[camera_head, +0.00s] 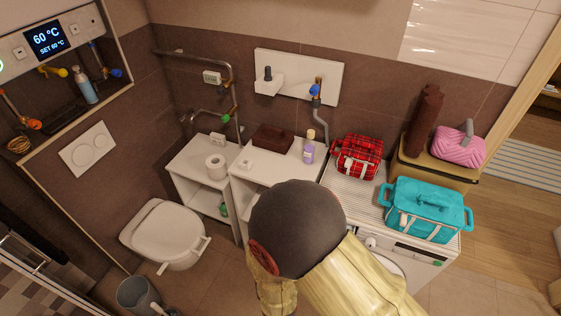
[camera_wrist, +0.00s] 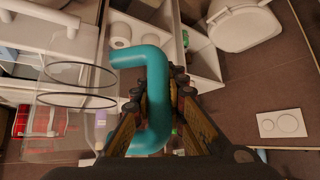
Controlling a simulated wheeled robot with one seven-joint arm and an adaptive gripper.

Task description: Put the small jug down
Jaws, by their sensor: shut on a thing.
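The small jug (camera_wrist: 78,72) is in the wrist view, left of my gripper. Its body looks clear and see-through, with dark round rims, and it has a thick teal handle (camera_wrist: 155,62). My gripper (camera_wrist: 159,90) is shut on this handle, one finger on each side. The jug appears held in the air, with shelves and floor showing behind it. In the head view my arm hides both the gripper and the jug, so I cannot tell the height over any surface.
A white cabinet (camera_head: 240,196) carries a brown box (camera_head: 273,138) and a purple bottle (camera_head: 309,148). Right of it, a washing machine (camera_head: 345,192) bears a red plaid bag (camera_head: 358,157) and a turquoise bag (camera_head: 428,208). A toilet (camera_head: 165,232) stands at left.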

